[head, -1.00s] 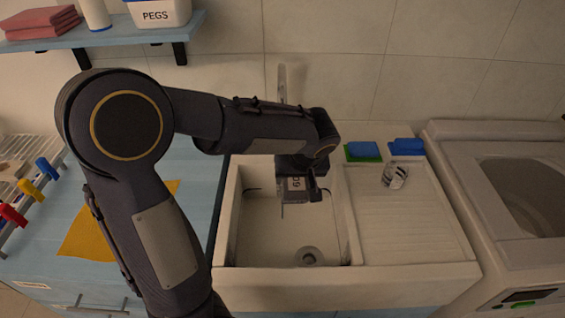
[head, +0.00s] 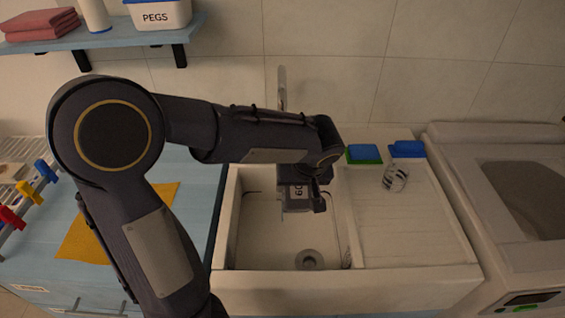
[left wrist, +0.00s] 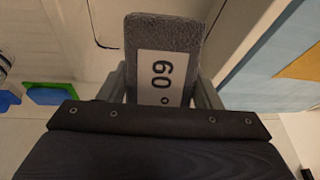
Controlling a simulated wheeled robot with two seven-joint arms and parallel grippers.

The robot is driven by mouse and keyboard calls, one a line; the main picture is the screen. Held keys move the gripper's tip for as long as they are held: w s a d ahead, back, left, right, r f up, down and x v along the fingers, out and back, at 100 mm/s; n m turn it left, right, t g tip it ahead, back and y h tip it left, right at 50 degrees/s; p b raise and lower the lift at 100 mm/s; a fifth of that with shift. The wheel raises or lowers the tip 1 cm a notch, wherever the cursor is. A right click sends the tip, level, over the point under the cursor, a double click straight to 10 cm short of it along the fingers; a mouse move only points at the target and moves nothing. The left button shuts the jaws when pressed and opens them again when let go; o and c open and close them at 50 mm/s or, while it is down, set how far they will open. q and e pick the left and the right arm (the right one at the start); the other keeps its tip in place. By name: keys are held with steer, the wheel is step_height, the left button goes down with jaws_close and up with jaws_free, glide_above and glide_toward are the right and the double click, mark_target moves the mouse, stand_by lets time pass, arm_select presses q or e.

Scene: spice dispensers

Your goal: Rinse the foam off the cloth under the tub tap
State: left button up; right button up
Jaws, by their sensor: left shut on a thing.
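My left gripper (head: 303,200) reaches over the white tub (head: 345,285) at its back part, below the tap. It is shut on a grey, fuzzy cloth (left wrist: 185,33) with a white label reading 60°. In the left wrist view the cloth stands out between the fingers of the gripper (left wrist: 160,92). I see no clear foam on the part that shows. The tap (head: 282,88) rises against the wall behind the tub; its lower part is hidden by my forearm. I cannot tell whether water runs. My right gripper is not in view.
A washing machine (head: 515,215) stands further right. A yellow cloth (head: 88,240) lies on the blue worktop.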

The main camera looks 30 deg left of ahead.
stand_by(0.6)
arm_select(q)
steer(key=shift+s+d+r+p, duration=0.75)
steer(key=shift+s+d+r, duration=1.05)
steer(key=shift+r, duration=0.2)
